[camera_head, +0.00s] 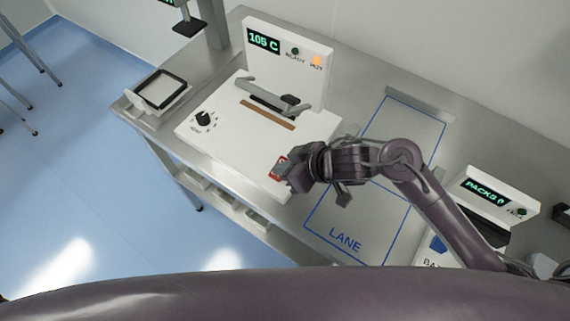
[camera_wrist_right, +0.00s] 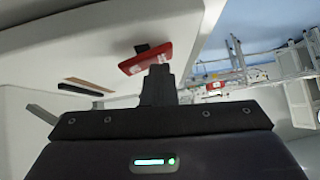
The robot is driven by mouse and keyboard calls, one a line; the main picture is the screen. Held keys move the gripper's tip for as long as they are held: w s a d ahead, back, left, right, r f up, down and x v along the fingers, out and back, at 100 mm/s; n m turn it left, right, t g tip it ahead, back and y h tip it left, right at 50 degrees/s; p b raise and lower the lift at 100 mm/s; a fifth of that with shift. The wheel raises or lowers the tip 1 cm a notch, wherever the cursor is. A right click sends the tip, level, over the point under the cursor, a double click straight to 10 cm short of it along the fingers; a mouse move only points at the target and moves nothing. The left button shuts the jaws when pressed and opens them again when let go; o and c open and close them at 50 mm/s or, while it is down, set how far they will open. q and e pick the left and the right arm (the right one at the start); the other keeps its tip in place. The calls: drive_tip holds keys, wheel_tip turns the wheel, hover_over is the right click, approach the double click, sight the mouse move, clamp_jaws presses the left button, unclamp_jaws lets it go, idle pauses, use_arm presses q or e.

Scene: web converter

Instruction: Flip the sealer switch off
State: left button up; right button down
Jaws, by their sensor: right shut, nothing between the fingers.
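The sealer (camera_head: 225,130) is a white machine on the metal bench, with an upright panel reading 105 C, a green lamp and an orange lamp. Its red switch plate (camera_head: 281,162) is at the near right corner, partly hidden by my right gripper. In the right wrist view the red plate (camera_wrist_right: 146,58) shows with a small black part at its upper edge. My right gripper (camera_head: 291,181) is shut and empty, its fingertips (camera_wrist_right: 159,72) right at the plate; whether they touch it I cannot tell. The switch position is not clear. My left gripper is not in view.
The sealer has a dial (camera_head: 204,118) and a grey arm (camera_head: 262,92) over a brown strip. A blue-outlined LANE area (camera_head: 345,225) lies to the right. A dark-framed tray (camera_head: 162,90) sits left. A PACKS counter (camera_head: 490,196) stands at the right.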

drive_tip(key=shift+d+f, duration=0.15)
drive_tip(key=shift+d, duration=0.05)
drive_tip(key=shift+w+d+p, duration=0.35)
drive_tip(key=shift+w+p, duration=0.1)
drive_tip(key=shift+p, duration=0.1)
drive_tip(key=shift+w+d, duration=0.15)
drive_tip(key=shift+w+r+p, duration=0.1)
drive_tip(key=shift+r+p, duration=0.3)
drive_tip(key=shift+p, duration=0.05)
drive_tip(key=r+p, duration=0.1)
drive_tip(key=p, duration=0.1)
drive_tip(key=r+p, duration=0.2)
drive_tip(key=shift+w+d+r, duration=0.2)
drive_tip(key=shift+w+r, duration=0.1)
drive_tip(key=shift+w, duration=0.1)
drive_tip(key=v, duration=1)
drive_tip(key=shift+w+b, duration=0.2)
drive_tip(key=shift+b, duration=0.25)
